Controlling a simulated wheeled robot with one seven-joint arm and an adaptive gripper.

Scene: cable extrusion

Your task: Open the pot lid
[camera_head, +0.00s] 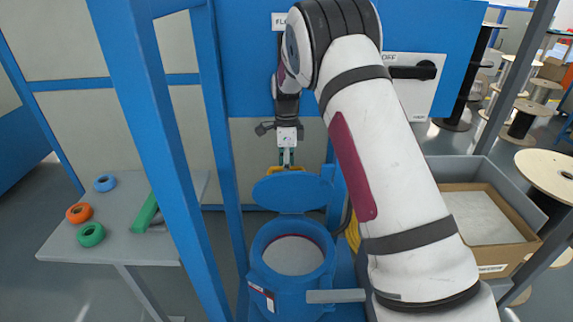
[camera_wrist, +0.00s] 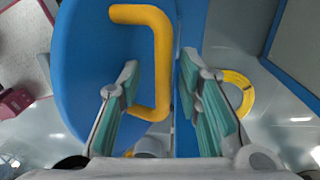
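The blue pot (camera_head: 262,285) stands below my arm in the head view, its round mouth uncovered and a pale surface with a dark red rim inside. Its blue lid (camera_head: 293,192) is swung up behind the mouth, at the hinge side. The lid also fills the left half of the wrist view (camera_wrist: 85,75). The yellow lid handle (camera_wrist: 162,60) shows between my fingers there; only a bit of it shows above the lid in the head view (camera_head: 284,169). My gripper (camera_head: 287,160) is just above the raised lid, its teal fingers spread apart around the handle, with gaps visible.
A blue frame post (camera_head: 165,150) stands left of the pot. A grey table (camera_head: 120,222) at left holds blue, orange and green rings. A grey bin with a cardboard box (camera_head: 480,215) is at right. A yellow coil (camera_head: 353,232) lies beside the pot.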

